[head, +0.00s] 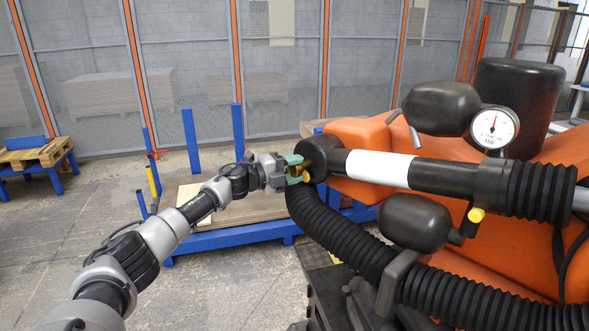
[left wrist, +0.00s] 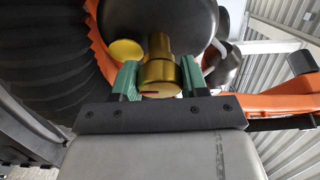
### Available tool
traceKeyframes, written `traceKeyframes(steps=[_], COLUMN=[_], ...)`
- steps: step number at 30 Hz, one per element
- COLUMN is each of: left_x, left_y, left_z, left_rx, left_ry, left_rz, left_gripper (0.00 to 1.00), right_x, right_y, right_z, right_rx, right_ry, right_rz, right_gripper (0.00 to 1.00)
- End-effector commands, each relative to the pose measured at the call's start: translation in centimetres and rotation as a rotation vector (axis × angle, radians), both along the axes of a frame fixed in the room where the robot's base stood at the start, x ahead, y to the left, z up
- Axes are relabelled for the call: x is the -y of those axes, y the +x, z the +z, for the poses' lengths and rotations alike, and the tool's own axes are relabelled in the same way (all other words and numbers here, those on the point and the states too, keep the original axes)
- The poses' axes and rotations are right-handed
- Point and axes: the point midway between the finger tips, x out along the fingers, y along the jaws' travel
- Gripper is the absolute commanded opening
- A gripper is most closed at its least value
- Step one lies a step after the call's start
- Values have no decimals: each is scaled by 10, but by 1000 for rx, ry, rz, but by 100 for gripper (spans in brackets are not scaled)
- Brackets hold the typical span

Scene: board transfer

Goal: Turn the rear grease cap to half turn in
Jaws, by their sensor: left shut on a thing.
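A brass grease cap (left wrist: 159,72) sticks out from the round black end of the orange machine in the left wrist view. It has a wide round head with a short dark red mark on it. My left gripper (left wrist: 158,80) has its green fingers on both sides of the head, shut on it. In the head view the left gripper (head: 291,172) reaches the near end of the black cylinder, and the brass cap (head: 303,169) is partly hidden by the fingers. My right gripper is in neither view.
A yellow round cap (left wrist: 127,50) sits just left of the brass one. A ribbed black hose (head: 335,235) runs close below my gripper. A pressure gauge (head: 495,128) and black tanks (head: 440,107) stand to the right. A blue-framed board stand (head: 232,238) is behind my arm.

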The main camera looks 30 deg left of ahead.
Motion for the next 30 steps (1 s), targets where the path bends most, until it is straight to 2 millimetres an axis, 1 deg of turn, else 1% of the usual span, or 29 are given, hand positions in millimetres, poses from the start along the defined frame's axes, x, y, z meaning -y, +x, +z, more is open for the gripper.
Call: traceKeyframes(steps=[11, 12, 14, 15, 16, 25, 28, 30], left_x=[0, 0, 0, 0, 0, -1, -7, -13], left_y=[0, 0, 0, 0, 0, -2, -9, -19], left_z=[-2, -2, -1, -1, -1, -1, -3, -3], left_rx=[-2, -2, -2, -2, -2, 0, -2, 0], left_ry=[4, 4, 3, 3, 3, 2, 3, 5], left_rz=[-1, -1, -1, -1, 0, 0, 2, 2], left_gripper=[20, 50, 59, 65, 69, 69, 69, 69], right_x=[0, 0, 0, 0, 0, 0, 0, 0], right_y=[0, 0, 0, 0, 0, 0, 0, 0], right_z=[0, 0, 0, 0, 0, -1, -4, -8], right_rx=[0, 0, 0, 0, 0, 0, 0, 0], right_ry=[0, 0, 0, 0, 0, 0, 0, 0], right_rz=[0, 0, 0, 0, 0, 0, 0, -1], right_gripper=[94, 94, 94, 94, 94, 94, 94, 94])
